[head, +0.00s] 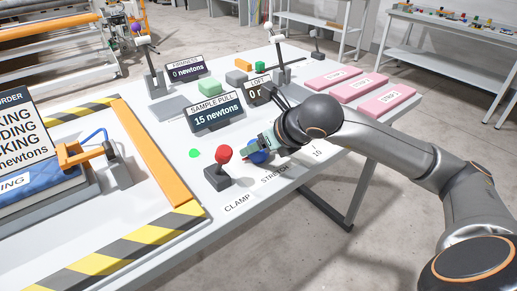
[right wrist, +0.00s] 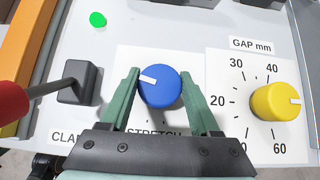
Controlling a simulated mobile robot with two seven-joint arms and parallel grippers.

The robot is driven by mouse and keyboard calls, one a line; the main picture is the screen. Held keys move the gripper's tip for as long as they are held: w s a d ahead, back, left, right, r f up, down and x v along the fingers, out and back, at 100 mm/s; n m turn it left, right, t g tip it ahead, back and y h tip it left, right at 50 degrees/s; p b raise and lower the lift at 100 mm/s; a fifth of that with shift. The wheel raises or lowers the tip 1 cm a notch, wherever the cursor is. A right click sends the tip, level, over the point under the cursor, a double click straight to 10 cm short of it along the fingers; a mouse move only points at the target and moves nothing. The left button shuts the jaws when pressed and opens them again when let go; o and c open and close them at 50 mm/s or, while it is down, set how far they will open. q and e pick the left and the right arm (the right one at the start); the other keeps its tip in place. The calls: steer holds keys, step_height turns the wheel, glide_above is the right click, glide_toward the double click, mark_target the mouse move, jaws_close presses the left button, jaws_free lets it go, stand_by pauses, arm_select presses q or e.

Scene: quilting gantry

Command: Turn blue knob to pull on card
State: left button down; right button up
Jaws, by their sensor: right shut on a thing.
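The blue knob (right wrist: 160,88) sits on a white plate marked STRETCH, its white pointer line aimed left and slightly up. My right gripper (right wrist: 160,76) is shut on it, one green finger at each side. In the head view the blue knob (head: 259,157) is partly hidden by my right gripper (head: 262,146). The SAMPLE PULL display (head: 216,112) reads 15 newtons. The order card (head: 18,135) at the left edge is cut off; its last line ends in "newtons" and its number is out of view. My left gripper is not in view.
A red-balled lever (head: 224,154) marked CLAMP stands close left of the knob. A yellow GAP mm knob (right wrist: 275,101) is close right. A green spot (head: 194,153) shows on the table. An orange bar (head: 150,150) and pink blocks (head: 358,88) lie farther off.

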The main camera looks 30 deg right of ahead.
stand_by(0.4)
steer(key=o, duration=1.4)
steer(key=shift+c, duration=0.2)
steer(key=v, duration=1.2)
steer(key=shift+s+r+b, duration=0.15)
steer(key=shift+b, duration=0.15)
steer(key=shift+a, duration=0.1)
